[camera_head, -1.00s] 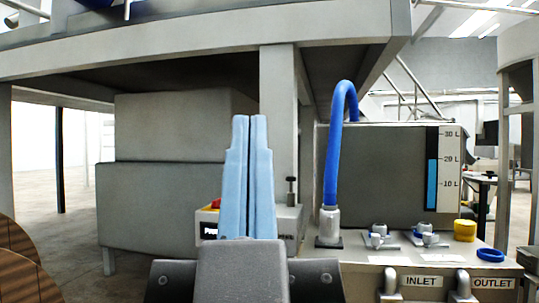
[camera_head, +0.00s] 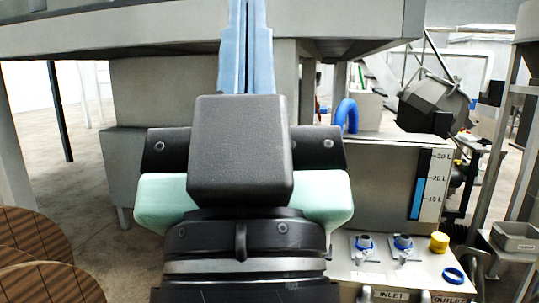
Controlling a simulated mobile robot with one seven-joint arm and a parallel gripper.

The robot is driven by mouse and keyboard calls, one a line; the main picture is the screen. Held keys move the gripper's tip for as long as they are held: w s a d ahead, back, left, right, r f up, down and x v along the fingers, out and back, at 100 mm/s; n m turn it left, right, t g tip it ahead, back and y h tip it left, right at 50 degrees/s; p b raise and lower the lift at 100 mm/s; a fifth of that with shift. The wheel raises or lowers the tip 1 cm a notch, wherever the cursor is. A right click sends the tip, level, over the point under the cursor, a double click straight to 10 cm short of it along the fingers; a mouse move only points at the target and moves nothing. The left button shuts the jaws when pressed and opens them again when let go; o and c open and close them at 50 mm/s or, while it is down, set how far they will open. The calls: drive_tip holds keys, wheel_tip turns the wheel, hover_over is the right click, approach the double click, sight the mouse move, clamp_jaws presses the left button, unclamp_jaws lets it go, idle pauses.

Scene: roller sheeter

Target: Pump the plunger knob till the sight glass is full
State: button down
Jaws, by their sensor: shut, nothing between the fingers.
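The sight glass (camera_head: 415,198) is a narrow upright strip on the front of a grey tank (camera_head: 385,180), right of centre. Its blue column stands at about the 20 L mark, below the 30 L mark. My gripper (camera_head: 247,45) is shut and empty, its pale blue fingers together and pointing up, with the tips near or past the top edge. My wrist fills the middle of the picture. I cannot make out the plunger knob; my gripper and wrist cover the area left of the tank.
A blue hose (camera_head: 347,114) arches behind the tank. In front of it are two fittings, a yellow cap (camera_head: 439,242) and a blue ring (camera_head: 454,275), near the INLET label (camera_head: 389,295). A large grey table (camera_head: 120,42) spans the top. Round wooden pieces (camera_head: 35,235) stand lower left.

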wheel_tip(320, 180, up, 11)
drive_tip(key=p, duration=0.8)
drive_tip(key=shift+w, duration=0.1)
